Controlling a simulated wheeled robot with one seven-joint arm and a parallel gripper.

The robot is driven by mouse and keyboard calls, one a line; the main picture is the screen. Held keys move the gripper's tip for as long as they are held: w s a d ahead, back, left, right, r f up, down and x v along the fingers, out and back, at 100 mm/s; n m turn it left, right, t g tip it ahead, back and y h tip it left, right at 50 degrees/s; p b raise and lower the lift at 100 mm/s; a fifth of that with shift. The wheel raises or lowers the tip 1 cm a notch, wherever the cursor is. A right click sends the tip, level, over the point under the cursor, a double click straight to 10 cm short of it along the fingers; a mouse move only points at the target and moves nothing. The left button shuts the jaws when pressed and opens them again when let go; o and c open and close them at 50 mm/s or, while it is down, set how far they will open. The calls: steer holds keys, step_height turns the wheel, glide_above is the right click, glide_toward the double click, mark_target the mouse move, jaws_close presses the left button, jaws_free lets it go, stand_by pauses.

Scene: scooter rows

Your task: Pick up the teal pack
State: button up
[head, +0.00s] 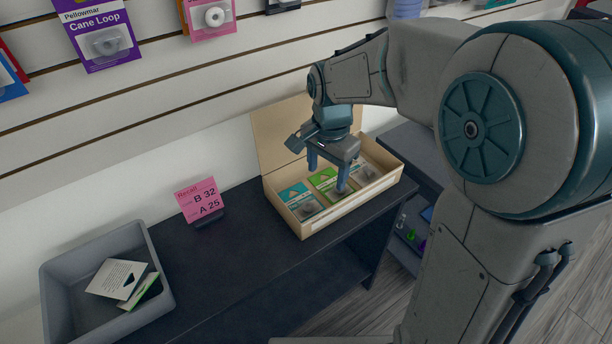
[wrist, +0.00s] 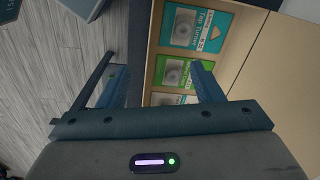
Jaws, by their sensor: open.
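The teal pack (head: 293,193) lies at the left end of an open cardboard box (head: 340,212) in the head view. It also shows at the top of the wrist view (wrist: 213,33), face up with a grey item in its window. A green pack (head: 324,181) lies beside it in the middle of the box and shows in the wrist view (wrist: 180,60). My gripper (head: 328,174) is open and empty, pointing down over the box near the green pack, to the right of the teal pack. One finger (wrist: 205,80) covers part of the green pack in the wrist view.
A third pack lies at the box's right end, partly hidden by my gripper. The raised lid (head: 280,130) stands behind. A pink price sign (head: 199,200) and a grey bin (head: 165,275) with packs are to the left. Dark tabletop (head: 235,255) between is clear.

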steer(key=w+a+m, duration=0.2)
steer(key=w+a, duration=0.1)
steer(key=a, duration=0.1)
glide_above(308, 203)
steer(key=shift+m, duration=0.3)
steer(key=f, duration=0.9)
steer(key=shift+w+a+f, duration=0.15)
steer(key=shift+a+f, duration=0.05)
steer(key=shift+d+f, duration=0.15)
steer(key=shift+f, duration=2.6)
steer(key=shift+c, duration=0.3)
steer(key=c, duration=1)
